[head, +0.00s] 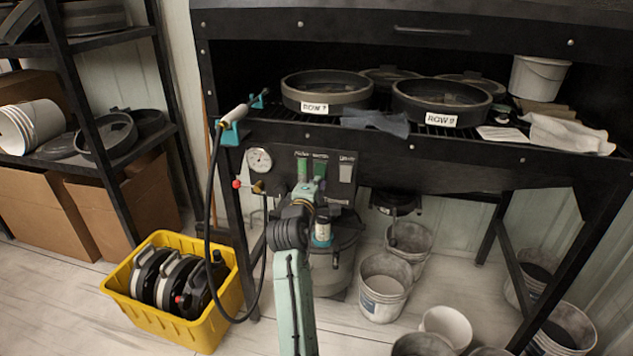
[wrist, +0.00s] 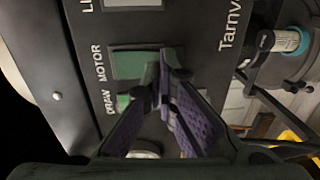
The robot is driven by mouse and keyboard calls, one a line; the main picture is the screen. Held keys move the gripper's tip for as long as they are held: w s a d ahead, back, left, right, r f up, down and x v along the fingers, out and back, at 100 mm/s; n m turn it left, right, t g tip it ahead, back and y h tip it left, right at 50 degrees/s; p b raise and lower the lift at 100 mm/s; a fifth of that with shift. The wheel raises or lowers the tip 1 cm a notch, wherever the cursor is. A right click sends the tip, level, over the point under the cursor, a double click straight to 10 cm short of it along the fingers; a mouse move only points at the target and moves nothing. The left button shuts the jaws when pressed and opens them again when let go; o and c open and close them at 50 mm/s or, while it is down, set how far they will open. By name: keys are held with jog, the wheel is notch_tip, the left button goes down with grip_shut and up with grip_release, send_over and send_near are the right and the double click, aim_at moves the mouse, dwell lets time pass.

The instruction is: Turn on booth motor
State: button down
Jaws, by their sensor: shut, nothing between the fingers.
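The dark control panel (head: 329,197) hangs under the booth shelf, left of centre in the head view. In the wrist view the panel (wrist: 70,35) appears turned sideways. The green motor switch (wrist: 130,64) sits beside the label MOTOR. A second green switch (wrist: 122,102), by the label DRAW, is partly hidden by a finger. My gripper (wrist: 171,72) is shut and empty, its purple-padded fingertips over the right end of the motor switch. I cannot tell whether they touch it. In the head view my gripper (head: 318,188) is in front of the panel, partly hidden by my wrist.
A yellow crate (head: 215,325) stands on the floor at left. Several buckets, one a grey bucket (head: 383,290), stand at right. Sieve pans (head: 327,90) sit on the shelf above.

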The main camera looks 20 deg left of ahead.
jog(key=shift+w+f, duration=0.1)
jog(key=shift+f, duration=0.05)
jog(key=shift+w+a+t+b, duration=0.1)
jog(key=shift+w+t+b, duration=0.35)
jog(key=shift+b, duration=0.6)
jog(key=shift+s, duration=0.15)
